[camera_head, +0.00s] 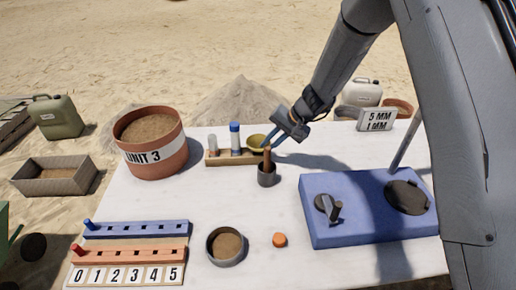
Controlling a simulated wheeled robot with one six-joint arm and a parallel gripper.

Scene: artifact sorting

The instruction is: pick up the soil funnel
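A small olive-yellow bowl-shaped piece (255,140), which looks like the soil funnel, sits at the right end of a low wooden rack (226,161) at the table's back edge. Its lower part is hidden by the rack and my gripper. My gripper (270,143) reaches down from the upper right with its blue fingers at the right side of the funnel. I cannot tell if the fingers touch it or how far apart they are.
A dark cup with a brown-handled tool (267,172) stands just in front of the gripper. A blue-capped tube (235,139) and a smaller tube (213,145) stand in the rack. A soil bucket (151,158) is left, a blue machine (350,222) right, a soil dish (211,249) in front.

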